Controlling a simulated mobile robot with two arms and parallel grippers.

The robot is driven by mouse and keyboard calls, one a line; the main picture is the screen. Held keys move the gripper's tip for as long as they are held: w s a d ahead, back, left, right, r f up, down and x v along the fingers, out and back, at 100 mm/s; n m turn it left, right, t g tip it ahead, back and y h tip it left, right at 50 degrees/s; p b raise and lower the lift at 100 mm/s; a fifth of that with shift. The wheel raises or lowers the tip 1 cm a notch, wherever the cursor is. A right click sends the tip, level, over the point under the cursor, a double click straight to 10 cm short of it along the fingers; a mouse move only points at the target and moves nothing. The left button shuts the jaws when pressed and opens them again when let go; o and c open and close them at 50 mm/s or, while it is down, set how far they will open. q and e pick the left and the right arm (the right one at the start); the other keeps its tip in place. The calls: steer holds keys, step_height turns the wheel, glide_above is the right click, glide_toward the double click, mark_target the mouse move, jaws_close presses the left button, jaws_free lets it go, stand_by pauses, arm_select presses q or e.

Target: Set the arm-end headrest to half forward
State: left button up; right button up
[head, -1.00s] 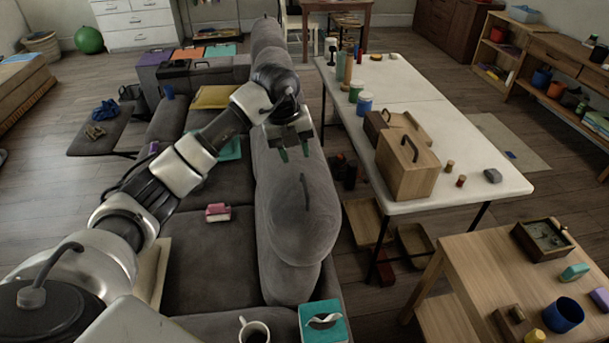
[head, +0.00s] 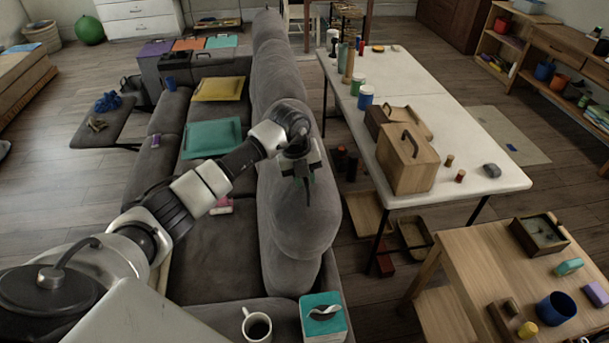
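The grey sofa's back runs away from me, with padded headrests along its top. The arm-end headrest (head: 305,232) is the nearest one, a rounded grey cushion standing fairly upright at the near end of the back. My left gripper (head: 304,184) points down over its upper part, at the dark strap-like handle seen on it a second ago. The gripper hides most of that handle, and I cannot tell whether the fingers are closed on it or just around it. My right gripper is out of view.
A white table (head: 455,181) stands right of the sofa back, with a wooden box (head: 407,165) near its edge. A mug (head: 256,326) and a teal box (head: 322,318) sit at the sofa's near end.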

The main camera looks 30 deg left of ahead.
mark_target(266, 196)
arm_select(q)
jaws_close()
steer(key=s+a+h+b, duration=0.1)
steer(key=s+a, duration=0.1)
steer(key=s+a+t+h+b, duration=0.1)
steer(key=s+a+b, duration=0.1)
steer(key=a, duration=0.1)
steer(key=s+a+t+h+b, duration=0.1)
steer(key=s+a, duration=0.1)
steer(key=a, duration=0.1)
steer(key=shift+d+r, duration=0.1)
steer(key=shift+r, duration=0.05)
steer(key=shift+o, duration=1.6)
jaws_free()
